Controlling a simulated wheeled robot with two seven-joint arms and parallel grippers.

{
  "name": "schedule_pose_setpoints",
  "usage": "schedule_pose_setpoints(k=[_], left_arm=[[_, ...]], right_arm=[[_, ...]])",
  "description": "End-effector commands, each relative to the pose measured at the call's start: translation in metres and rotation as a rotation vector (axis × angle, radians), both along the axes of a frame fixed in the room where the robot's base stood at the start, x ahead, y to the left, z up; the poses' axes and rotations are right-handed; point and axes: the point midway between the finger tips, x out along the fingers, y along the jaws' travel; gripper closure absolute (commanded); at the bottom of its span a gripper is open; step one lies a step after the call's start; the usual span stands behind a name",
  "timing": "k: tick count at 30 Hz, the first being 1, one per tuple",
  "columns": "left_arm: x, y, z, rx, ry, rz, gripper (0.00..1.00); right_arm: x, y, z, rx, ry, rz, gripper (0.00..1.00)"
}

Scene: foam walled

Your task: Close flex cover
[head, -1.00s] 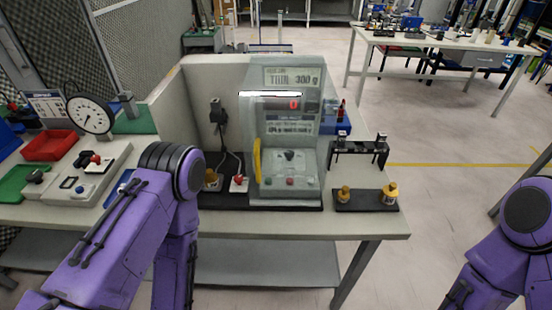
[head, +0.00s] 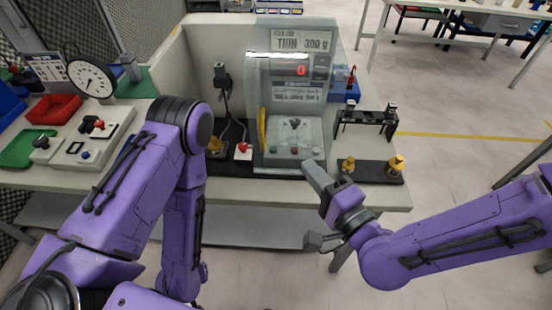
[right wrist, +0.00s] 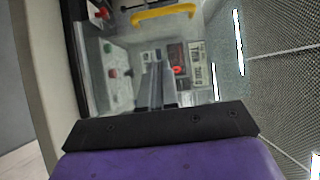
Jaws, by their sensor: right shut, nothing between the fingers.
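The grey tester (head: 292,135) stands on the bench with a red-lit display (head: 302,71). A see-through flex cover (head: 257,85) with a bright upper edge is at its front and left side; how far it is open is hard to tell. Its yellow handle (head: 262,130) stands upright at the left, and it crosses the top of the right wrist view (right wrist: 163,14). My right gripper (head: 312,172) is shut and empty, in front of the tester's lower right, apart from the handle. Its fingers (right wrist: 155,85) point toward the tester in the wrist view. My left gripper is out of view.
A black rack (head: 366,120) and a dark tray (head: 378,170) with brass weights stand right of the tester. A dial gauge (head: 91,78), red bin (head: 54,109) and control box (head: 88,138) are at left. Low pale walls stand behind and left. The floor at front right is clear.

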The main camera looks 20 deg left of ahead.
Motion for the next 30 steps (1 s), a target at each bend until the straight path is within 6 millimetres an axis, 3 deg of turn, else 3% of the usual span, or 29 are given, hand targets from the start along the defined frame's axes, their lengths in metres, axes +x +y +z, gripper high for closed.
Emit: schedule_pose_setpoints(k=[1, 7, 9, 14, 19, 30], left_arm=[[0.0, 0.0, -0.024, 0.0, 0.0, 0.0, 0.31], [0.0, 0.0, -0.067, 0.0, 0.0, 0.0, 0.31], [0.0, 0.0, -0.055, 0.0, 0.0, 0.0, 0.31], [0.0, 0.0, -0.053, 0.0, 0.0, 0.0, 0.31], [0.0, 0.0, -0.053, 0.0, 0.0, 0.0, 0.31], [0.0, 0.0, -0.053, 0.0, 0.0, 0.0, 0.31]], right_arm=[[0.002, 0.002, -0.011, 0.002, -0.007, 0.0, 1.0], [0.005, 0.01, -0.01, 0.006, 0.0, 0.005, 1.0], [0.015, 0.022, 0.0, 0.0, 0.005, 0.007, 1.0], [0.038, 0.048, 0.0, 0.0, 0.007, 0.007, 1.0], [0.038, 0.075, 0.0, 0.0, 0.007, 0.008, 1.0], [0.037, 0.088, 0.0, 0.003, 0.009, 0.005, 1.0]])
